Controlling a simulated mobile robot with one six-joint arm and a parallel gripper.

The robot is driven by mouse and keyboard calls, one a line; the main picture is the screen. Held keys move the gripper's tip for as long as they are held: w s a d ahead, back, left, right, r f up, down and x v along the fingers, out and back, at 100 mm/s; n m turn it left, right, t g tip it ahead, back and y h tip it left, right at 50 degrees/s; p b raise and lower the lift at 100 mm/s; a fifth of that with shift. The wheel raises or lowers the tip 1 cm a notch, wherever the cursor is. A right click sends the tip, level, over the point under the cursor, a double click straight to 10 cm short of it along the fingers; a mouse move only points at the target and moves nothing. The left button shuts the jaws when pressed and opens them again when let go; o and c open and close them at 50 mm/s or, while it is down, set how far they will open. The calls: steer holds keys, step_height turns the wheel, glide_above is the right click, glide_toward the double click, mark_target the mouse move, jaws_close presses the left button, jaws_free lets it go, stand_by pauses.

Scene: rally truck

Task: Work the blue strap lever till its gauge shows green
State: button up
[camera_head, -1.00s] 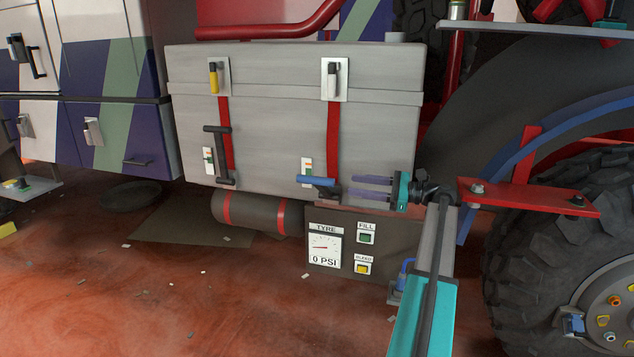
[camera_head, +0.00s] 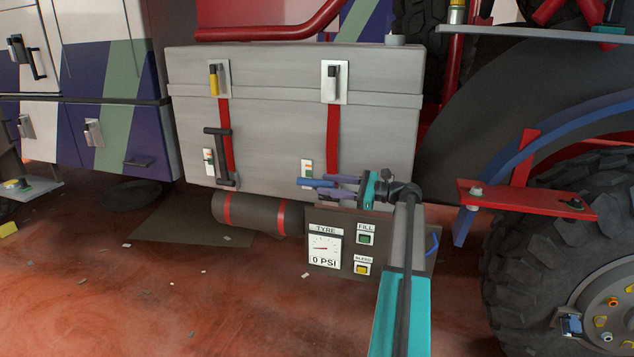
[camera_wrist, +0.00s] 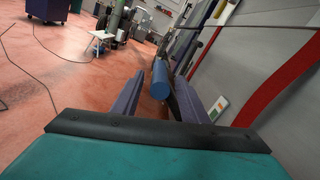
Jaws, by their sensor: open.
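The blue strap lever (camera_head: 315,183) sits low on the front of the grey box, at the foot of the right red strap (camera_head: 333,138). Its blue grip also shows in the wrist view (camera_wrist: 160,79), between the two purple fingers. My gripper (camera_head: 330,188) is open, with its fingertips beside the blue grip; I cannot tell whether they touch it. The lever's gauge (camera_head: 306,168), a small plate with white, red and green marks, is just above the lever. It also shows in the wrist view (camera_wrist: 219,107). Its reading is too small to tell.
A black strap lever (camera_head: 219,157) with its own gauge (camera_head: 208,162) is on the left strap. Below the box are a rolled mat (camera_head: 250,213) and a tyre panel (camera_head: 325,250) reading 0 PSI. A red bracket (camera_head: 530,198) and large tyre (camera_head: 535,250) stand right. The floor at left is mostly clear.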

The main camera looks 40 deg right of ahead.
mark_target(317, 183)
steer(key=shift+p+x, duration=0.35)
steer(key=shift+x, duration=1.85)
steer(key=shift+c, duration=0.2)
jaws_close()
